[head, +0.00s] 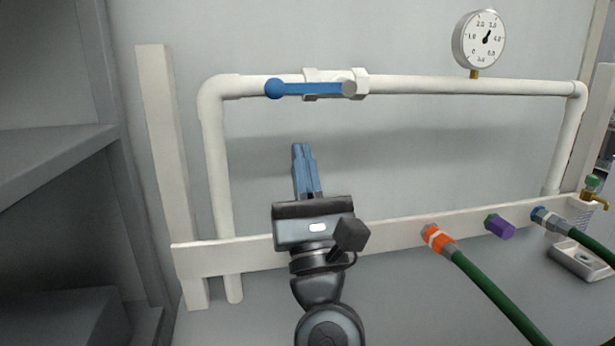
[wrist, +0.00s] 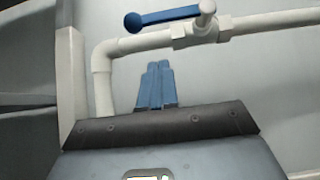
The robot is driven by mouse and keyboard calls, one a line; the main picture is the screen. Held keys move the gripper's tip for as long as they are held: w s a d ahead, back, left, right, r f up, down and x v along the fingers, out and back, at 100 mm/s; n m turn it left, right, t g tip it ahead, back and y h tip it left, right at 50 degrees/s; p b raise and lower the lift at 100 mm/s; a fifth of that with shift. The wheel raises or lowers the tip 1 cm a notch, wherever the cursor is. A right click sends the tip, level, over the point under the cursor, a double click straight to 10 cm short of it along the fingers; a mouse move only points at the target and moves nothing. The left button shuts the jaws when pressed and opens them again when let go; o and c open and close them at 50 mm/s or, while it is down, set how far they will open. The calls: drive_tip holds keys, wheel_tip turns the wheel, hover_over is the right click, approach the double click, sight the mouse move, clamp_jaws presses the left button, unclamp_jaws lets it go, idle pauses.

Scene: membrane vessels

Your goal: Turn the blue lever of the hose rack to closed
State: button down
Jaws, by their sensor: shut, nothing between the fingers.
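The blue lever (head: 312,88) sits on a white valve body on the upper white pipe of the hose rack. It lies along the pipe, with its round blue knob to the left and its pivot at the right end. It also shows at the top of the wrist view (wrist: 170,15), nearly in line with the pipe. My gripper (head: 297,146) is below the lever in the head view, apart from it. Its two blue fingers are together and empty. The fingertips also show in the wrist view (wrist: 158,64), below the pipe.
A round gauge (head: 479,40) stands on the pipe at the right. The white lower rail (head: 380,248) carries an orange coupling (head: 437,238), a purple cap (head: 499,226) and a blue coupling (head: 545,217). Green hoses run to the lower right. Grey shelving (head: 60,165) stands at the left.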

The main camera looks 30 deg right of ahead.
sight(311, 88)
drive_tip(key=r+p, duration=0.1)
drive_tip(key=r, duration=0.1)
drive_tip(key=w+r+p, duration=0.1)
drive_tip(key=r+p, duration=0.1)
drive_tip(key=r, duration=0.1)
drive_tip(key=shift+w+d+r+p, duration=0.25)
drive_tip(key=shift+w+r+p, duration=0.05)
drive_tip(key=shift+r+p, duration=0.05)
drive_tip(key=shift+w+a+r+m+h, duration=0.1)
drive_tip(key=shift+m+h, duration=0.3)
drive_tip(key=shift+m, duration=0.1)
